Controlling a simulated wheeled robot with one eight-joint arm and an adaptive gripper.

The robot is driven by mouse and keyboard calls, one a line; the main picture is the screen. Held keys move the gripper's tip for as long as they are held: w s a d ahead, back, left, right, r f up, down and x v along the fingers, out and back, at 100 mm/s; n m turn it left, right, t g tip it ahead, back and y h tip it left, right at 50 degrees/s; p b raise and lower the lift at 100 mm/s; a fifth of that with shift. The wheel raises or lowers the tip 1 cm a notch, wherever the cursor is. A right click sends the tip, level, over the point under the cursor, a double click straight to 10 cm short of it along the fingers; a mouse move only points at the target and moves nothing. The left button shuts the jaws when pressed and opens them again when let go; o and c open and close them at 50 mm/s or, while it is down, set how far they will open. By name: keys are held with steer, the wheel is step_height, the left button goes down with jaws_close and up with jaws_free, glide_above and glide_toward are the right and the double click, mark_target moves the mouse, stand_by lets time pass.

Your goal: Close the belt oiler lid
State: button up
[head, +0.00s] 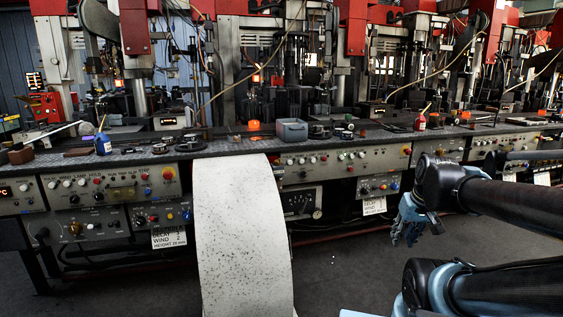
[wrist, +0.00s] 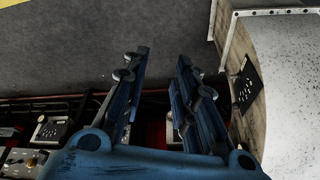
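I cannot tell for sure which thing is the belt oiler, and no lid is plain to see. A large white speckled curved cover (head: 240,235) stands in front of the bench, left of centre in the head view. It also shows at the right edge of the wrist view (wrist: 292,85), with a bolted flange and a dark slotted plate (wrist: 246,85) on its side. My gripper (head: 408,222) is right of the cover and apart from it, in front of the control panels. In the wrist view my gripper (wrist: 158,66) has its fingers spread, with nothing between them.
A long bench (head: 140,140) with control panels below runs across the view. Tall red-topped machines rise behind. Dark floor (head: 340,270) is clear between cover and arm.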

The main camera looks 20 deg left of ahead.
steer(key=w+a+r+n+t+y, duration=0.25)
steer(key=w+a+r, duration=0.25)
steer(key=w+a, duration=0.55)
steer(key=w+a+r+n+t+y, duration=0.1)
steer(key=w+a+r+n+y, duration=0.45)
steer(key=a, duration=0.75)
steer(key=w+a+r+t+y, duration=0.15)
steer(key=w+a+r, duration=0.25)
steer(key=w+a, duration=0.7)
steer(key=s+x, duration=0.1)
steer(key=x, duration=1.5)
steer(key=shift+w+a+f, duration=0.2)
steer(key=shift+a+f, duration=0.15)
steer(key=shift+a, duration=0.15)
jaws_close()
